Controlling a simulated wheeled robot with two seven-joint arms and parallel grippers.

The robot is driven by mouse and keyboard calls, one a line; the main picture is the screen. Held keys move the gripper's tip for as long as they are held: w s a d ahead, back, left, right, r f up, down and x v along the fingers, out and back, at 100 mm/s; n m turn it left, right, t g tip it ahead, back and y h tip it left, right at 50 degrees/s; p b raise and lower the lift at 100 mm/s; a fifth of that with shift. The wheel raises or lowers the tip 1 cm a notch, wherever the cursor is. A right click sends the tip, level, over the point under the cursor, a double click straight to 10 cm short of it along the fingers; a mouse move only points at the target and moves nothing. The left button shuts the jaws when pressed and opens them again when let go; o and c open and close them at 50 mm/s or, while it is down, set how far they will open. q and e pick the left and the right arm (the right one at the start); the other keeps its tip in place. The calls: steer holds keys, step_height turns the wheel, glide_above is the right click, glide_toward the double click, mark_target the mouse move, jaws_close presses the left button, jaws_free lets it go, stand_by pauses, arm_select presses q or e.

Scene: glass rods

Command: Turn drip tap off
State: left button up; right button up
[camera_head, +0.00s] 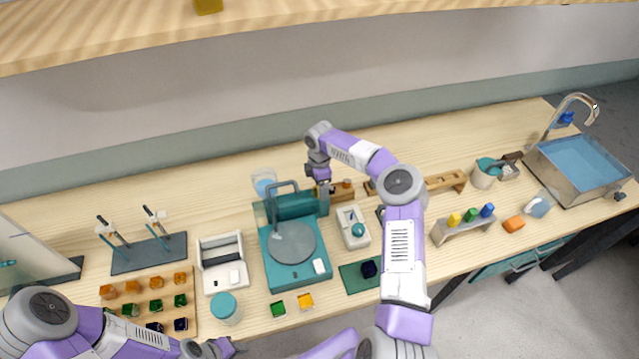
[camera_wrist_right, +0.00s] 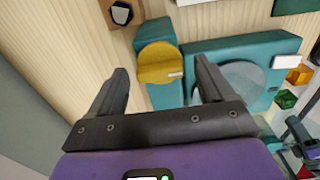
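A teal machine (camera_head: 282,262) with a round grey plate (camera_head: 292,243) and a horizontal teal cylinder (camera_head: 290,207) stands mid-bench. In the right wrist view a yellow round knob (camera_wrist_right: 158,62) sits on the end of the cylinder (camera_wrist_right: 163,95). My right gripper (camera_wrist_right: 163,78) is open, with the knob between and beyond its fingers; I see no contact. In the head view my right gripper (camera_head: 322,190) is at the cylinder's right end, pointing down, and hides the knob. A curved tap (camera_head: 575,98) with a blue part stands by the sink. My left gripper (camera_head: 215,349) is low at the left; its fingers are unclear.
A white holder with a teal knob (camera_head: 353,228) stands close right of the machine. A wooden stand (camera_head: 340,191) is behind the right gripper. A glass beaker (camera_head: 264,182) is behind the machine. The sink (camera_head: 580,166) is at far right. A block tray (camera_head: 150,300) is at left.

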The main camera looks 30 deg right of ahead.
steer(key=c, duration=1)
steer(key=m+b, duration=0.2)
steer(key=m, duration=0.1)
steer(key=shift+m, duration=0.4)
steer(key=m+b, duration=0.2)
steer(key=m, duration=0.2)
steer(key=shift+m, duration=0.3)
steer(key=m, duration=0.4)
steer(key=shift+b, duration=0.4)
steer(key=shift+r+m, duration=0.1)
steer(key=shift+m, duration=2.6)
steer(key=o, duration=1)
